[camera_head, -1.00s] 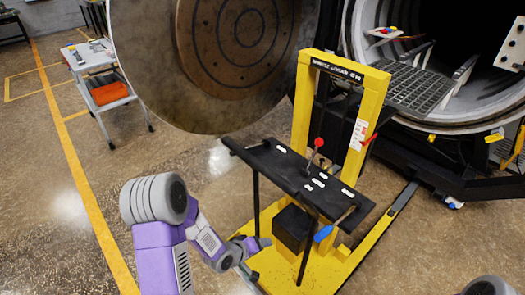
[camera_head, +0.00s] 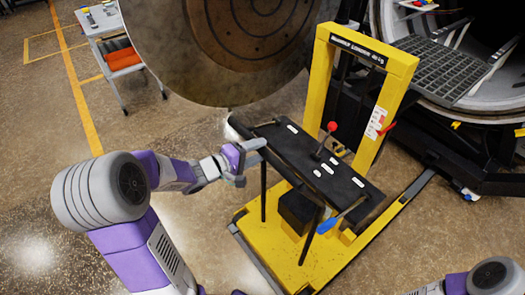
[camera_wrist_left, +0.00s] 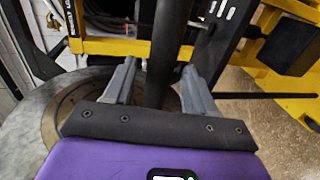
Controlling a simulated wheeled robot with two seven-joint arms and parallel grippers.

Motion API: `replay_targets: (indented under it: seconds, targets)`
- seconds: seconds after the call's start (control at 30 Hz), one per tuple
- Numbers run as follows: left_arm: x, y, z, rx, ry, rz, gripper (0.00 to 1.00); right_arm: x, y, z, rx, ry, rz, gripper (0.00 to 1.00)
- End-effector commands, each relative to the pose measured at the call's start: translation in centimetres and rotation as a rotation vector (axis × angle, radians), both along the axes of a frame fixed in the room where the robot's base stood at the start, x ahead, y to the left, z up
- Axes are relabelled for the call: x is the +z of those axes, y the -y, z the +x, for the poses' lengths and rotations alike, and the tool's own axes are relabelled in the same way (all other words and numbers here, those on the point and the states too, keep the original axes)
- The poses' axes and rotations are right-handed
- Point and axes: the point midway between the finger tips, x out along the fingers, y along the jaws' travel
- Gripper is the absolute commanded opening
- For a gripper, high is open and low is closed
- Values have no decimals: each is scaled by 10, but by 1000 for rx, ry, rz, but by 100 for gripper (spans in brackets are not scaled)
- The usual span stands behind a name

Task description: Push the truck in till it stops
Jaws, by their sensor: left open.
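The yellow truck (camera_head: 322,90) stands on the floor in front of the open furnace, with a black top panel and a dark push bar (camera_head: 237,127) along its near left edge. My left gripper (camera_head: 254,152) is at the left end of that bar. In the left wrist view, the open fingers (camera_wrist_left: 160,85) stand on either side of a dark round bar (camera_wrist_left: 168,45). I cannot tell whether they touch it. Part of my right arm shows at the bottom right; its gripper is out of view.
The open furnace chamber (camera_head: 495,105) is at the upper right, with a dark grate (camera_head: 435,68) before it. The large round door (camera_head: 200,75) hangs open behind the truck. A grey cart (camera_head: 103,28) stands at the upper left. Bare floor lies left of the truck.

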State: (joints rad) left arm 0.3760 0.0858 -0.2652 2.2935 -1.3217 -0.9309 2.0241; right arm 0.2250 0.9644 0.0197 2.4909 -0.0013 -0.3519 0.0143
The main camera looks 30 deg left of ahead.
Motion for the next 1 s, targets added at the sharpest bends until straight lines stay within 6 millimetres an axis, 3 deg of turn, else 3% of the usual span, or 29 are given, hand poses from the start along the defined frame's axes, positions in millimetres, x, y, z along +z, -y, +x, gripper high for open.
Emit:
replay_targets:
  seconds: [0.2, 0.5, 0.87, 1.0]
  targets:
    - [-5, 8, 20, -1, -1, 1, 56, -7, 0, 0, 0, 0, 0, 43]
    - [-5, 9, 22, 0, -1, 1, 56, -7, 0, 0, 0, 0, 0, 43]
    - [-5, 9, 22, 0, -1, 1, 0, -7, 0, 0, 0, 0, 0, 43]
    - [-5, 9, 22, 0, -1, 1, 0, -7, 0, 0, 0, 0, 0, 43]
